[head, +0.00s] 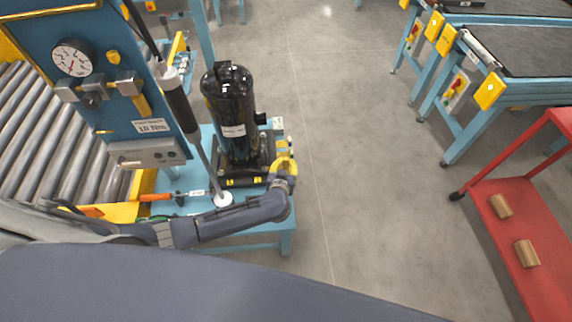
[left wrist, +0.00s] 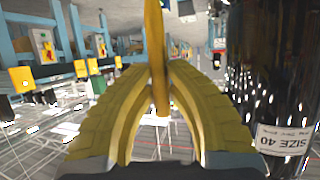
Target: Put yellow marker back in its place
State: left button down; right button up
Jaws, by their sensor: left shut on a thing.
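The yellow marker (left wrist: 156,45) stands between the yellow fingers of my left gripper (left wrist: 160,82) in the left wrist view. The fingers are shut on it, and it runs up out of the top of the picture. In the head view my left gripper (head: 285,164) is beside the black compressor (head: 231,112), at its right side over the blue pallet stand. The marker is too small there to tell apart from the yellow fingers. The compressor, with a white label, also fills the right of the left wrist view (left wrist: 275,70). My right gripper is not in view.
A blue panel (head: 110,60) with a gauge and a hanging tool (head: 180,105) stand left of the compressor. An orange-handled screwdriver (head: 155,197) lies on the blue stand (head: 287,222). A red cart (head: 510,235) with two brown blocks is at right. The floor between is clear.

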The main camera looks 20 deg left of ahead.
pick_arm(q)
jog(key=shift+f, duration=3.5)
dwell(1.0)
jog(key=c, duration=1.3)
grip_release()
jog(key=shift+s, duration=0.1)
jog(key=v, duration=1.1)
jog(key=shift+d, duration=0.1)
jog(key=shift+s+r, duration=0.2)
jog(key=shift+s, duration=0.15)
jog(key=shift+d, duration=0.1)
